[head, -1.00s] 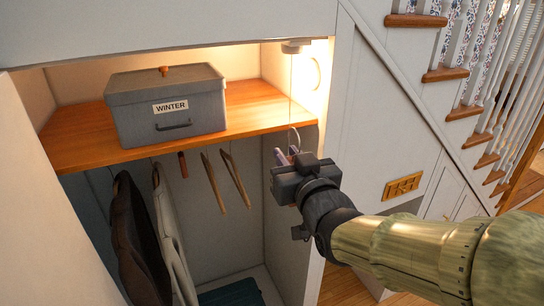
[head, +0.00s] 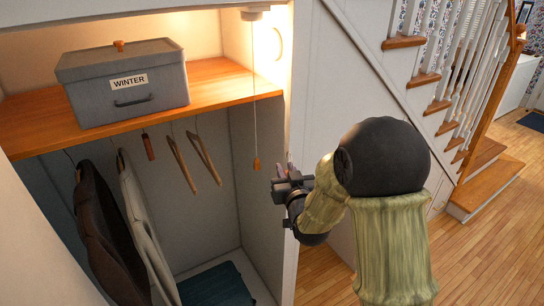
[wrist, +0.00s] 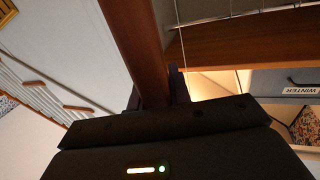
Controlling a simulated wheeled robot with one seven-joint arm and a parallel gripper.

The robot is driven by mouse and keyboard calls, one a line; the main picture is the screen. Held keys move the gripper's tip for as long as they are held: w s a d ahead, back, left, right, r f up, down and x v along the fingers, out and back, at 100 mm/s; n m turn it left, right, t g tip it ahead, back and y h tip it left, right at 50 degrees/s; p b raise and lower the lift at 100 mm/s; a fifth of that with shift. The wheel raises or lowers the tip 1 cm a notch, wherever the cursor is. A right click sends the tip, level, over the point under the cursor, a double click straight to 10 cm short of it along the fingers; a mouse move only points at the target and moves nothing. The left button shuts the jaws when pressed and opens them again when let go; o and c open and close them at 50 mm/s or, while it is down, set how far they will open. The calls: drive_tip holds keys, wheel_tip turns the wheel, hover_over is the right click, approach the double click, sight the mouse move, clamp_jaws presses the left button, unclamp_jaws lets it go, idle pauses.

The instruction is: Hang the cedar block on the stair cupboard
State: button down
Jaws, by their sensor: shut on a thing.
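My gripper (head: 284,172) is at the right front edge of the open stair cupboard (head: 292,60), below shelf height. In the wrist view its dark fingers (wrist: 156,92) are shut on a reddish-brown wooden piece, which I take to be the cedar block (wrist: 135,40). In the head view the held block is mostly hidden by the gripper and arm. A similar small brown block (head: 148,147) hangs from the rail under the shelf, left of two wooden hangers (head: 180,163).
A grey box labelled WINTER (head: 125,85) stands on the wooden shelf (head: 215,85). A pull cord with an orange toggle (head: 256,163) hangs just left of my gripper. Dark and pale garments (head: 105,225) hang at left. The staircase (head: 440,100) and open floor (head: 480,250) lie right.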

drive_tip(key=s+d+f+m+h+b, duration=0.1)
drive_tip(key=d+f, duration=0.5)
drive_tip(key=f, duration=0.6)
drive_tip(key=s+d+f+m+h+b, duration=0.1)
drive_tip(key=d+f, duration=0.4)
drive_tip(key=f, duration=0.8)
drive_tip(key=d+f+m+h+b, duration=0.1)
drive_tip(key=d+f+h+b, duration=0.2)
drive_tip(key=f, duration=1)
drive_tip(key=d, duration=0.3)
drive_tip(key=shift+s+d+f+t+h+b, duration=0.2)
drive_tip(key=shift+s+d+t+h+b, duration=0.1)
drive_tip(key=shift+s+d+t+b, duration=0.1)
drive_tip(key=shift+d, duration=0.4)
drive_tip(key=shift+a, duration=0.1)
